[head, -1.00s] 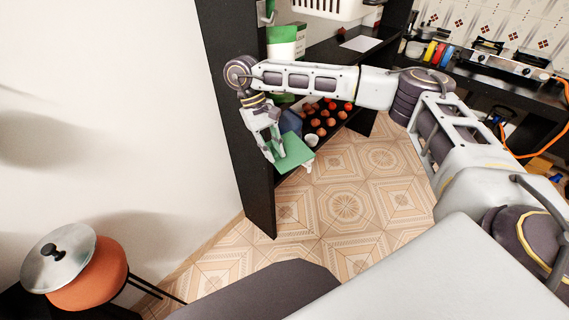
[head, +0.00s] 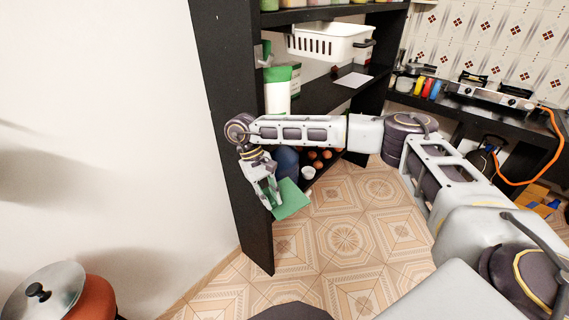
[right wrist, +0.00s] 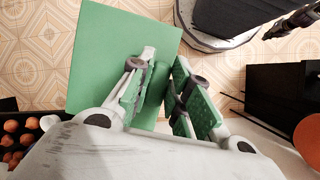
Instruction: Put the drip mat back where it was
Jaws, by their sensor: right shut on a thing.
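The drip mat (head: 291,200) is a flat green square. In the head view it hangs at my right gripper (head: 269,201), in front of the lower part of the black shelf unit. My right gripper is shut on the mat near one edge. In the right wrist view the mat (right wrist: 110,55) spreads out beyond the fingers (right wrist: 165,90) and to the left, above the tiled floor. The fingers hide part of its near edge. My left gripper is not in view.
The black shelf unit (head: 232,150) holds a white basket (head: 330,41), a white paper (head: 353,79), a white cup (head: 308,173) and round brown items (head: 318,166). A lidded orange pot (head: 95,298) stands at lower left. The tiled floor (head: 350,235) is clear.

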